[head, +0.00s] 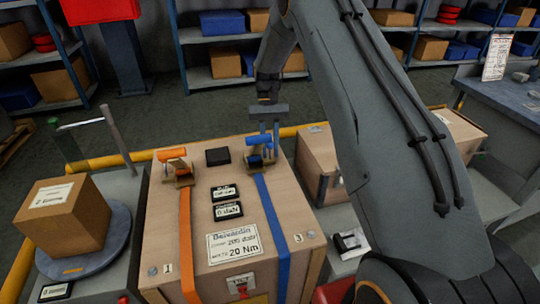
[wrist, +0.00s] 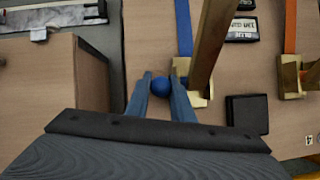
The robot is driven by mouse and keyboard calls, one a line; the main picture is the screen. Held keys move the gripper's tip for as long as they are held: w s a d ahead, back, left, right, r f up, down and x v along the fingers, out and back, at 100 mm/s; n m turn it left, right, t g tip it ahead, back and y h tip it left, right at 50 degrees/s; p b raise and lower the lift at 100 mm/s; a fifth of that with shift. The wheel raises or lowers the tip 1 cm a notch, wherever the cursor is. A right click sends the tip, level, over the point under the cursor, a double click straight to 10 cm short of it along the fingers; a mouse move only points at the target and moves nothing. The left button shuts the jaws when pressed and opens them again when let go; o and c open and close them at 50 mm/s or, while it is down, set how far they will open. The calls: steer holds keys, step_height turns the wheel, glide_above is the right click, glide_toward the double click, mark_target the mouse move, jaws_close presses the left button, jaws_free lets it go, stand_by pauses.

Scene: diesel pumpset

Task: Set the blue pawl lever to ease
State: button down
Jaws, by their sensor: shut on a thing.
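The blue strap (head: 272,225) runs over the wooden crate (head: 215,275) to a brass ratchet (head: 258,163) near the crate's far edge. In the wrist view, the brass ratchet (wrist: 190,80) is beside a round blue knob (wrist: 162,86), apparently the end of the blue pawl lever. My gripper (wrist: 163,84) has its two fingers on either side of this knob and is shut on it. In the head view, my gripper (head: 263,141) comes down over the blue ratchet and partly hides it. The pawl's setting cannot be read.
The orange ratchet (head: 175,170) with its orange lever is left of a black block (head: 217,156). Two small displays (head: 227,201) and a label plate (head: 233,246) are on the crate. A brown bar (wrist: 213,40) rises close beside my fingers. Another box (head: 318,160) stands right.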

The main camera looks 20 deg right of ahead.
steer(key=shift+w+f+g+b, duration=0.1)
steer(key=shift+w+g+b, duration=0.2)
steer(key=shift+g+b, duration=0.35)
steer(key=c, duration=1.7)
jaws_free()
steer(key=shift+o, duration=0.2)
steer(key=b+v, duration=0.2)
steer(key=v, duration=0.6)
steer(key=shift+s, duration=0.1)
